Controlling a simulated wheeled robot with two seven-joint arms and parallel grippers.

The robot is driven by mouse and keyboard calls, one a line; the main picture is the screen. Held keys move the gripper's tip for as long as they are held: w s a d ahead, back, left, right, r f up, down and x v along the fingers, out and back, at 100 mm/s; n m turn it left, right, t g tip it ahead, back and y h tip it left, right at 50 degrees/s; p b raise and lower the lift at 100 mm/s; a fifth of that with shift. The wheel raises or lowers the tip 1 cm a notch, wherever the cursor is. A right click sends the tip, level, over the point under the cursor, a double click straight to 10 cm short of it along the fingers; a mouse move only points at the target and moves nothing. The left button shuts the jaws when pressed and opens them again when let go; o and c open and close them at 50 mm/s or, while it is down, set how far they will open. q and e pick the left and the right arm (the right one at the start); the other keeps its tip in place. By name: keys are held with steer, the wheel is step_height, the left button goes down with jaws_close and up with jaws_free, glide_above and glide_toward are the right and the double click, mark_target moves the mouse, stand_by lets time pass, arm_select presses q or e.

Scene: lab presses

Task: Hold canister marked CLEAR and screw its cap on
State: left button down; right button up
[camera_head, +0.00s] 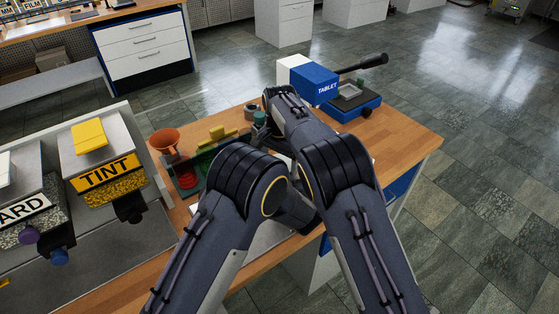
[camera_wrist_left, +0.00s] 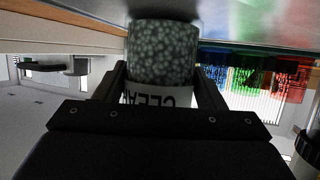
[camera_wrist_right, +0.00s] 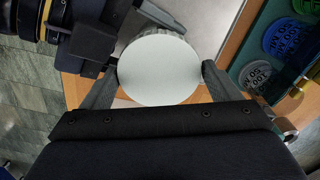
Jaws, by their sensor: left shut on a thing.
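The canister (camera_wrist_left: 163,55) shows speckled grey through its wall, with a white CLEAR label upside down in the left wrist view. My left gripper (camera_wrist_left: 162,76) is shut on it, one finger on each side. In the right wrist view a plain pale round cap (camera_wrist_right: 158,72) is seen from above, with a ribbed edge partly showing. My right gripper (camera_wrist_right: 160,78) has its fingers spread on both sides of the cap; whether they touch it is hard to tell. The cap's seating on the canister is hidden. In the head view my arms hide canister and cap.
An orange funnel (camera_head: 166,142) stands left on the wooden bench (camera_head: 405,143). A blue TABLET box (camera_head: 315,83) and long-handled device stand at the back. A TINT container (camera_head: 106,172) is at the left. Labelled coloured discs (camera_wrist_right: 286,40) lie in a tray beside my right gripper.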

steer(key=o, duration=0.3)
step_height(320, 180, up, 12)
stand_by(0.5)
arm_select(q)
steer(key=shift+c, duration=1.2)
jaws_free()
steer(key=b+v, duration=0.1)
steer(key=v, duration=0.7)
steer(key=shift+b, duration=0.3)
arm_select(e)
steer(key=shift+f, duration=0.8)
